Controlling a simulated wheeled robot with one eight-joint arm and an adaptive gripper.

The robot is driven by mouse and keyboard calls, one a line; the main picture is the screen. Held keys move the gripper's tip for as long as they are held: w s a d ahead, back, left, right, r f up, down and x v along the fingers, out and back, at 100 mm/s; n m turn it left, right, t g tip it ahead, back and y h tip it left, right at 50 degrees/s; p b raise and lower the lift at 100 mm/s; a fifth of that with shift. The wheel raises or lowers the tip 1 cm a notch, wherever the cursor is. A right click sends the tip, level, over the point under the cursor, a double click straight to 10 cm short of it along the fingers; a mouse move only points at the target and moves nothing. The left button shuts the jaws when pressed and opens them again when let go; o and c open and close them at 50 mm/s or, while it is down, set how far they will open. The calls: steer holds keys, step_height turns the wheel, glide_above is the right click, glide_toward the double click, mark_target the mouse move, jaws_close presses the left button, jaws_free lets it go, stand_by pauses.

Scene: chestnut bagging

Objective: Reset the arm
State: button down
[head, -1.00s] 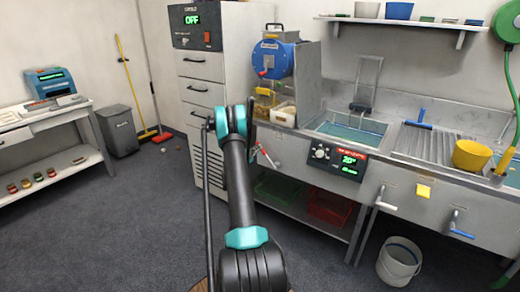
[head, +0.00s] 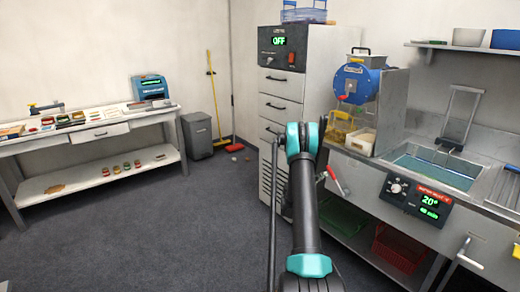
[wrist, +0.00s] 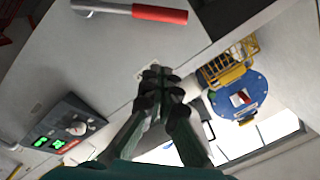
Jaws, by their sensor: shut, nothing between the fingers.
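My arm (head: 304,195) stands raised in the middle of the head view, in front of the tall drawer cabinet and the sink counter. In the wrist view my gripper (wrist: 158,72) is shut, its dark fingertips together with nothing between them. The fingers point at a pale counter surface; I cannot tell the exact gap. In the head view the gripper itself cannot be made out clearly behind the arm.
The sink counter (head: 470,230) with a control panel (head: 415,197) stands at the right. A red-handled lever (head: 336,180) sticks out near my arm. The drawer cabinet (head: 283,83) reads OFF. A workbench (head: 95,133) stands at the left. The floor (head: 150,230) between is clear.

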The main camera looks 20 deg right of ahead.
steer(key=w+a+r+n+t+y, duration=0.35)
steer(key=a+r+n+t, duration=0.2)
steer(key=a+r, duration=0.5)
steer(key=w+a+r+n+t+y, duration=0.2)
steer(key=a+r+n+t+y, duration=0.35)
steer(key=a+r, duration=0.5)
steer(key=s+a+r+n+g+y, duration=0.1)
steer(key=s+a+n+y, duration=0.15)
steer(key=a, duration=0.25)
steer(key=s+a+r+n+y, duration=0.2)
steer(key=a+n+y, duration=0.1)
steer(key=a, duration=0.3)
steer(key=s+a+f+n+g+y, duration=0.2)
steer(key=s+a+f+g, duration=0.1)
steer(key=s+a, duration=0.4)
steer(key=s+a+f+n+g+y, duration=0.2)
steer(key=s+a+n+g, duration=0.15)
steer(key=s, duration=0.55)
steer(key=s+f+g, duration=0.2)
steer(key=s+f, duration=0.1)
steer(key=s, duration=0.6)
steer(key=s+f+g+h, duration=0.1)
steer(key=s+f, duration=0.3)
steer(key=s, duration=0.5)
steer(key=s+f+n+g+h, duration=0.1)
steer(key=s+f+g, duration=0.2)
steer(key=s, duration=0.7)
steer(key=shift+f+g, duration=0.35)
steer(key=shift+f, duration=0.4)
